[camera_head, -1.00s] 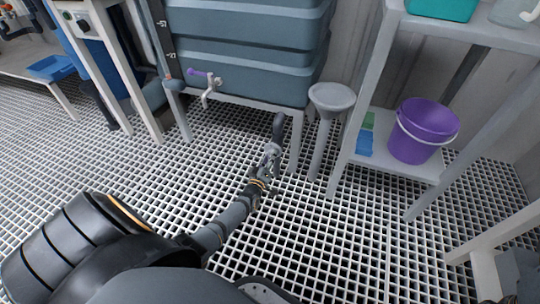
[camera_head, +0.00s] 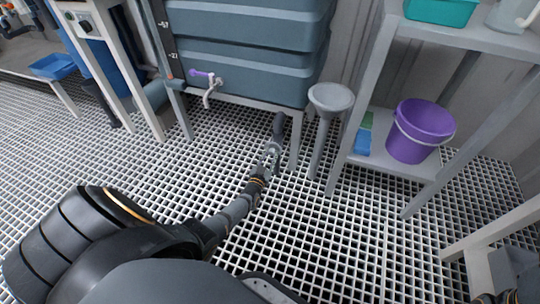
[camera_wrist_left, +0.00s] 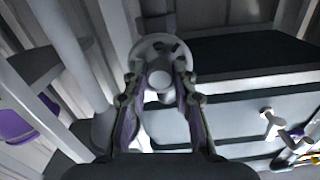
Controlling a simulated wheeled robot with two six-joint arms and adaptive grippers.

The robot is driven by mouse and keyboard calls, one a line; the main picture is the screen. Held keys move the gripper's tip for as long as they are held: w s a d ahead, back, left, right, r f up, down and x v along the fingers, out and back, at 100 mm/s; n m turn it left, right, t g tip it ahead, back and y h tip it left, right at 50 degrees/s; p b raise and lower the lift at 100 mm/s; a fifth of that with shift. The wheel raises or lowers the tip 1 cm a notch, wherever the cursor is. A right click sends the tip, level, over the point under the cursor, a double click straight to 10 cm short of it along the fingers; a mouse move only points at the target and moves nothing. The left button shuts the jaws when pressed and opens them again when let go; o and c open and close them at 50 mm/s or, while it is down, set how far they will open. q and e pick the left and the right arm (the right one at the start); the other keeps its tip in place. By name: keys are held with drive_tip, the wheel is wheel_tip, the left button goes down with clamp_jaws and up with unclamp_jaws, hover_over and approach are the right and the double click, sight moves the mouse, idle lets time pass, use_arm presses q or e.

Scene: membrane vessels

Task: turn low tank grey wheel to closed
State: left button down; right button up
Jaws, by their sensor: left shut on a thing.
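The low tank (camera_head: 245,62) is a ribbed blue-grey tank on a pale frame, at the top middle of the head view. The grey wheel (camera_head: 278,124) is seen nearly edge-on below the tank's front right. In the left wrist view the wheel (camera_wrist_left: 160,47) is a round grey disc with dark openings and a pale hub. My left gripper (camera_head: 272,148) is at the wheel, and its fingers (camera_wrist_left: 158,82) are shut on it, one on each side. The fingers hide part of the rim. I cannot read the wheel's open or closed position.
A purple-handled tap (camera_head: 207,82) sticks out from the tank's front. A grey funnel stand (camera_head: 330,100) is close right of the wheel. Right of it, a shelf (camera_head: 400,168) holds a purple bucket (camera_head: 420,130). The grating floor (camera_head: 330,240) is open in front.

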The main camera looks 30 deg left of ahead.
use_arm(q)
drive_tip(key=m, duration=0.5)
drive_tip(key=shift+m+p, duration=0.3)
drive_tip(key=shift+p, duration=0.05)
drive_tip(key=shift+m, duration=2)
drive_tip(key=c, duration=1.1)
unclamp_jaws()
drive_tip(key=v, duration=1.2)
drive_tip(key=shift+r, duration=0.15)
